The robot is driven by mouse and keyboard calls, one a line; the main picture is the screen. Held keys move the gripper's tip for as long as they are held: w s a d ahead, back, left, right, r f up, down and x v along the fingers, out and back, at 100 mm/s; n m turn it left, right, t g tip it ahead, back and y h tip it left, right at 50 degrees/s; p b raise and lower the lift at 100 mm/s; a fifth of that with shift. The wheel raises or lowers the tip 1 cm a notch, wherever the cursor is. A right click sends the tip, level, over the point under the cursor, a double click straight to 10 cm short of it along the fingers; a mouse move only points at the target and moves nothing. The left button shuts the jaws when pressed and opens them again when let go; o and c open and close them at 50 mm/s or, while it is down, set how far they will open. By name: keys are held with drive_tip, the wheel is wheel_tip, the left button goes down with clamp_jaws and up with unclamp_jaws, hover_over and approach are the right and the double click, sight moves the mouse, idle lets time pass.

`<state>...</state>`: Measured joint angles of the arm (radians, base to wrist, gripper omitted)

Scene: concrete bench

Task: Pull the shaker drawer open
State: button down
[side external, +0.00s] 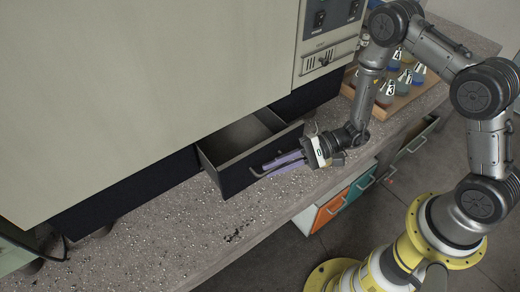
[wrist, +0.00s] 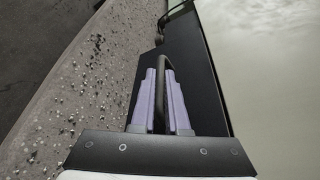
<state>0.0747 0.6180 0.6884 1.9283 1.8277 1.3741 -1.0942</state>
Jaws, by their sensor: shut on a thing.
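The shaker drawer (side external: 232,177) is a dark box under the large beige shaker (side external: 160,75). It stands pulled out from the dark base, and the part of its inside that shows looks empty. Its dark front (wrist: 195,70) fills the middle of the wrist view. A curved dark bar handle (wrist: 161,70) is on that front. My gripper (side external: 266,167) is at the drawer front with its two purple fingers on the handle. In the wrist view the fingers (wrist: 161,75) lie on either side of the handle bar, shut on it. The fingers hide part of the handle.
The speckled bench top (side external: 190,240) is clear in front of the shaker. A wooden rack (side external: 398,101) with several flasks stands to the right, behind my arm. Orange and teal drawers (side external: 330,212) with handles are below the bench edge.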

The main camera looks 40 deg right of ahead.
drive_tip(key=s, duration=0.7)
drive_tip(key=c, duration=0.9)
unclamp_jaws()
drive_tip(key=v, duration=1.3)
drive_tip(key=shift+d, duration=0.4)
